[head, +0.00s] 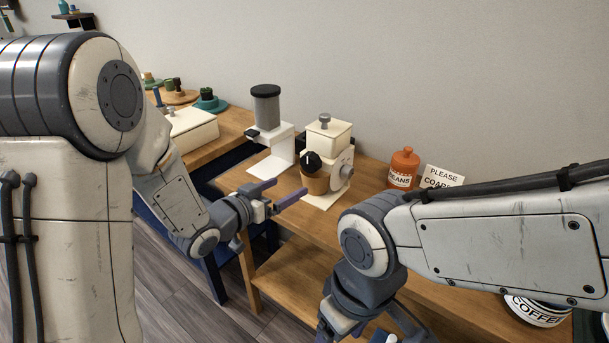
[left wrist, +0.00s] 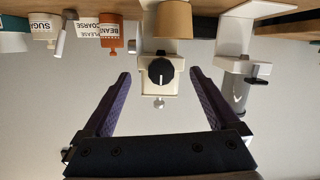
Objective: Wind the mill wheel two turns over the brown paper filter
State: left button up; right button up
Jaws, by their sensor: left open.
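The cream mill (head: 325,139) stands on the wooden table with a black round knob (head: 311,161) on its front. A pale disc (head: 343,172) with a small peg sits on its side; I cannot tell which is the wheel. The brown paper filter (head: 316,184) is below the knob. In the left wrist view, which is upside down, the knob (left wrist: 161,71) has a white mark and the filter (left wrist: 173,20) is above it. My left gripper (head: 290,188) is open and empty, in front of the mill and apart from it. My right gripper (head: 385,333) is partly cut off at the bottom.
A white stand with a grey, black-topped cylinder (head: 266,106) is left of the mill. An orange beans jar (head: 403,168) and a sign (head: 443,176) are to its right. A coffee tin (head: 537,311) shows at lower right. A low shelf (head: 293,281) lies below the tabletop.

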aim_at(307, 165)
pick_arm(q)
jog(key=w+d, duration=0.1)
jog(key=w, duration=0.1)
jog(key=w+d+t+h, duration=0.1)
jog(key=w+d, duration=0.1)
jog(key=w, duration=0.1)
jog(key=w+d+h, duration=0.1)
jog(key=w+d, duration=0.1)
jog(key=w, duration=0.1)
jog(key=shift+r+t+p, duration=0.3)
jog(key=shift+r, duration=0.1)
jog(key=c, duration=1.4)
jog(key=shift+f+m+b, duration=0.15)
jog(key=shift+m+b, duration=1.05)
jog(key=shift+b, duration=0.3)
jog(key=m+b, duration=0.7)
jog(key=b, duration=0.1)
jog(key=shift+m+b, duration=0.3)
jog(key=shift+m, duration=0.1)
jog(key=m+b, duration=0.8)
jog(key=b, duration=0.2)
jog(key=shift+s+y, duration=0.1)
jog(key=shift+y, duration=0.3)
jog(key=shift+m+b, duration=1.1)
jog(key=shift+m, duration=0.2)
